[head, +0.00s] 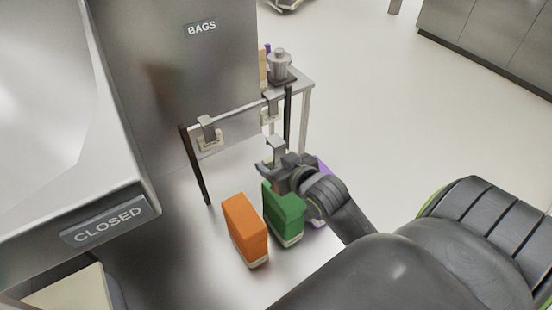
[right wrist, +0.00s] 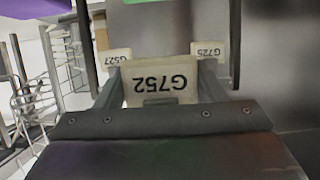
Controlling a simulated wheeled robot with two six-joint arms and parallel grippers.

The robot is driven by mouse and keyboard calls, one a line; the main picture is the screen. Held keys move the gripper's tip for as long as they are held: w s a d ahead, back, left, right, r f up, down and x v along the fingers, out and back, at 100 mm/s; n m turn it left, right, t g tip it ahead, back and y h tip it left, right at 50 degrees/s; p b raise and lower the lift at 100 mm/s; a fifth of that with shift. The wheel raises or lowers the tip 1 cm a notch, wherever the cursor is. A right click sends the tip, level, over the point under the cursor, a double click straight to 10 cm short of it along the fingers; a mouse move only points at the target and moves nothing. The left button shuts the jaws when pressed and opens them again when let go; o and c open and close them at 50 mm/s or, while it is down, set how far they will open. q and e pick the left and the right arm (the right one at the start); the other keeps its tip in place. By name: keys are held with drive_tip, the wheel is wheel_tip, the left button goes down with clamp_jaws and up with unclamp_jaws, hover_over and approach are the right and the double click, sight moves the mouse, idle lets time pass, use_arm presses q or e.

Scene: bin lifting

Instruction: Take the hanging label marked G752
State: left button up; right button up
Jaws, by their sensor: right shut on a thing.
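The label marked G752 (right wrist: 160,84) is a pale card that shows upside down in the right wrist view, between the two fingers of my right gripper (right wrist: 160,95). In the head view my right gripper (head: 266,168) is shut on it, in front of the rail and above the bags; a grey clip (head: 276,147) shows just above the fingers. Label G527 (right wrist: 117,57) and label G725 (right wrist: 208,49) are behind it, to the left and right in the wrist view. My left gripper is out of view.
A rail on dark posts (head: 195,165) carries the other two labels. An orange bag (head: 245,230), a green bag (head: 283,213) and a partly hidden purple bag stand below. A CLOSED sign (head: 104,222) is at left. A small table (head: 304,80) stands behind.

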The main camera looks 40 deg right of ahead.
drive_tip(key=shift+s+a+p, duration=0.15)
drive_tip(key=shift+s+p, duration=0.55)
drive_tip(key=shift+s, duration=2.85)
drive_tip(key=shift+w, duration=0.15)
